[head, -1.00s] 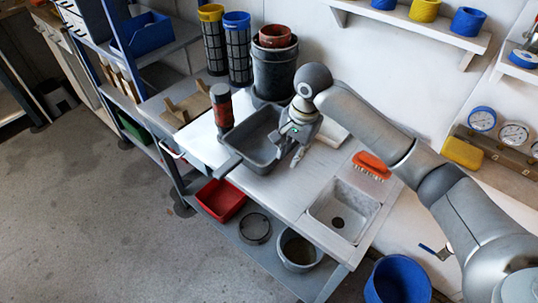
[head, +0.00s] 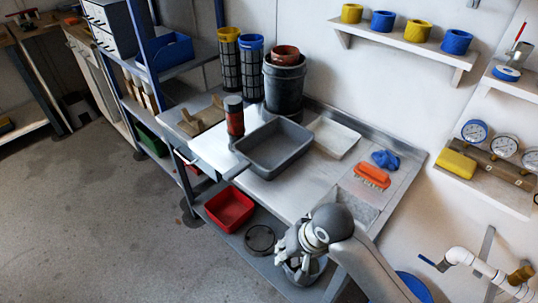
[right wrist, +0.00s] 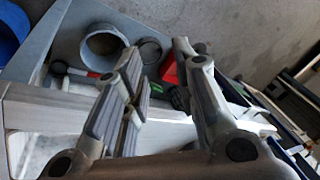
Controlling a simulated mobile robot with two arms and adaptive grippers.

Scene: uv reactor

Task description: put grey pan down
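The grey pan (head: 274,148) is a rectangular, empty pan resting upright on the left part of the light workbench (head: 290,190). I cannot make out the pan in that view. My left gripper is not in view.
A dark red-banded bottle (head: 235,121) stands close to the pan's left corner. A white tray (head: 336,137), an orange brush (head: 372,174) and a blue cloth (head: 385,159) lie to its right. A black bucket (head: 284,88) stands behind. A red bin (head: 229,208) sits on the lower shelf.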

